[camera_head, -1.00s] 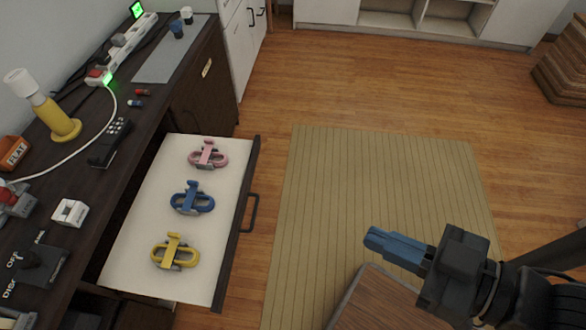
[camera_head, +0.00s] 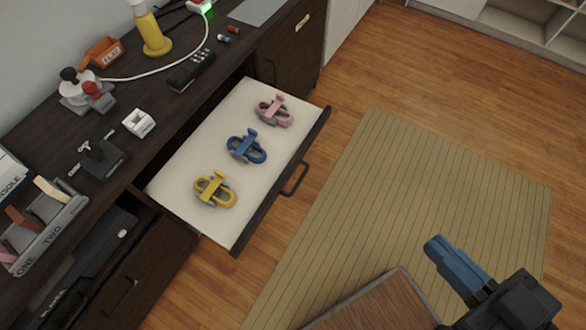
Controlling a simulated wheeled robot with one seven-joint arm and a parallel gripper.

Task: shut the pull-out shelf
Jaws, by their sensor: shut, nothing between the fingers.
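The pull-out shelf (camera_head: 178,182) is pulled out from the dark desk, with a white top, a dark front edge and a black bar handle (camera_head: 295,179). A pink clamp-like item (camera_head: 273,110), a blue one (camera_head: 247,146) and a yellow one (camera_head: 215,189) lie on it in a row. My gripper (camera_head: 440,247) is shut and empty, with blue fingertips. It is over the mat at the lower right, well apart from the shelf front and handle.
The dark desk (camera_head: 112,192) holds a remote (camera_head: 191,70), a yellow lamp-like item (camera_head: 151,30), joysticks and a labelled rack (camera_head: 45,235). A ribbed mat (camera_head: 400,190) covers the floor before the shelf. A wood-topped surface (camera_head: 375,305) is at the bottom.

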